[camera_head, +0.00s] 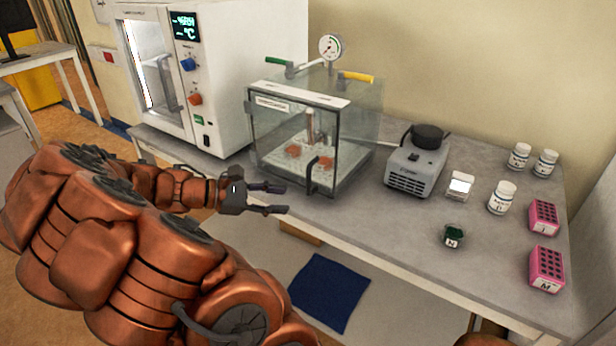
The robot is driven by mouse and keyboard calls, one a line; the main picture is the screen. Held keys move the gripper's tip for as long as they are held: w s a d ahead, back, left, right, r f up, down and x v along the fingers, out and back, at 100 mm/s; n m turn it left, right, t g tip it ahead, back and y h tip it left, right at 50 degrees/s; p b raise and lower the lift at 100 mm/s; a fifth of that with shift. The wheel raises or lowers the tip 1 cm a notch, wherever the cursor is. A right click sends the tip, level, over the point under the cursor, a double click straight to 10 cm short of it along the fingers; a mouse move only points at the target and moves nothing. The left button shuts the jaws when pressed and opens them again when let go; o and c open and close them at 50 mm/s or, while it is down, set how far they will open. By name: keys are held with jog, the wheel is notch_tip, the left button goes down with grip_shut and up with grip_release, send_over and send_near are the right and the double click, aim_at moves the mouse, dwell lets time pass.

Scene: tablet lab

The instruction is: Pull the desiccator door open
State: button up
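The desiccator (360,130) is a clear box on the bench with a pressure gauge (331,46) and green and yellow valve handles on top. Its clear front door (272,135) looks shut, and a dark vertical handle (311,176) stands at the door's lower right. Reddish items on a white perforated plate show inside. My gripper (277,198) is open and empty, in front of the desiccator's lower left. Its fingers point right toward the handle, with a visible gap between them and it.
A white oven (215,60) with a display stands left of the desiccator. A grey vortex-like device (416,165), a small balance (459,186), white bottles (502,197), a dark green-topped jar (453,235) and pink racks (546,268) stand on the right. Bench (390,230) front is clear.

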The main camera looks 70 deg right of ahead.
aim_at(308, 192)
jog(key=w+d+f+n+g+h, duration=0.2)
jog(key=w+d+f+n+h, duration=0.15)
jog(key=d+n, duration=0.4)
jog(key=shift+m, duration=0.95)
jog(key=shift+w+d+p+x, duration=0.2)
jog(key=shift+p+x, duration=0.25)
jog(key=shift+x, duration=1)
jog(key=shift+w+d+p+x, duration=0.15)
jog(key=shift+p+x, duration=0.25)
jog(key=shift+x, duration=1.1)
jog(key=shift+w+d+p+x, duration=0.2)
jog(key=shift+p+x, duration=0.25)
jog(key=shift+x, duration=1)
grip_shut()
